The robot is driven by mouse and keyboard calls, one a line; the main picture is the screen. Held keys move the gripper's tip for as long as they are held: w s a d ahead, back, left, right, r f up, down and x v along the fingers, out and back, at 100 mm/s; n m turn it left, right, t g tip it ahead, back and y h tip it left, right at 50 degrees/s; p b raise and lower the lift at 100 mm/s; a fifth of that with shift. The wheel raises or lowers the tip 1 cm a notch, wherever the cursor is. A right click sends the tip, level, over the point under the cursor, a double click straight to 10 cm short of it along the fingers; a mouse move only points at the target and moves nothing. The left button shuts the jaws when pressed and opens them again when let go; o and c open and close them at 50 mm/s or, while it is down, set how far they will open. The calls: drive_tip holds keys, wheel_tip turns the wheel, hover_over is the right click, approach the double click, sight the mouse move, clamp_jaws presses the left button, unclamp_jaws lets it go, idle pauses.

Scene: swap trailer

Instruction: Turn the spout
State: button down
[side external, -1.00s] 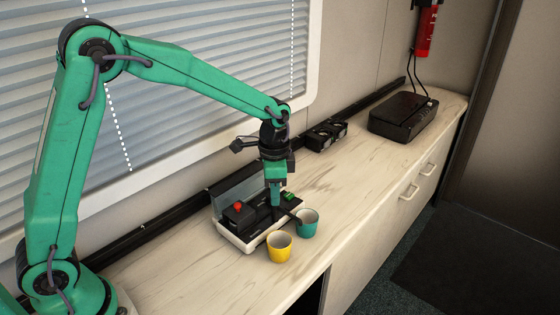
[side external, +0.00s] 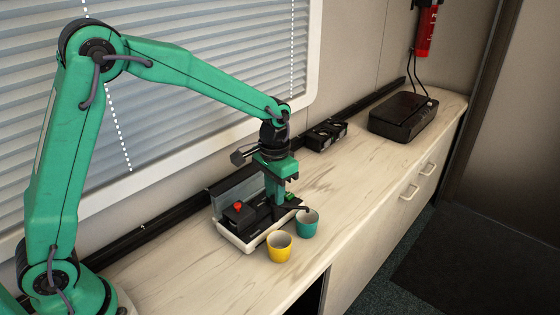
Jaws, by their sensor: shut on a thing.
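The machine (side external: 228,236) is a low white and black unit with a clear lid on the counter. Its dark spout (side external: 297,208) sticks out at the front right, with its tip over the back edge of the teal cup (side external: 307,226). A yellow cup (side external: 279,249) stands to the left of the teal cup, in front of the machine. My gripper (side external: 277,204) points down over the machine, shut on the spout near its inner end. The fingertips and the exact hold are small and partly hidden.
A red knob (side external: 238,206) and a green button (side external: 291,196) are on the machine. Behind stand a small black double unit (side external: 326,135) and a black box (side external: 403,116). A black rail runs along the wall. The counter to the right is clear.

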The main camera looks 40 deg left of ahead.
drive_tip(key=shift+w+r+n, duration=0.1)
drive_tip(key=shift+n, duration=0.3)
drive_tip(key=c, duration=1.3)
unclamp_jaws()
drive_tip(key=shift+o, duration=0.2)
wheel_tip(320, 180, up, 7)
drive_tip(key=shift+r, duration=0.4)
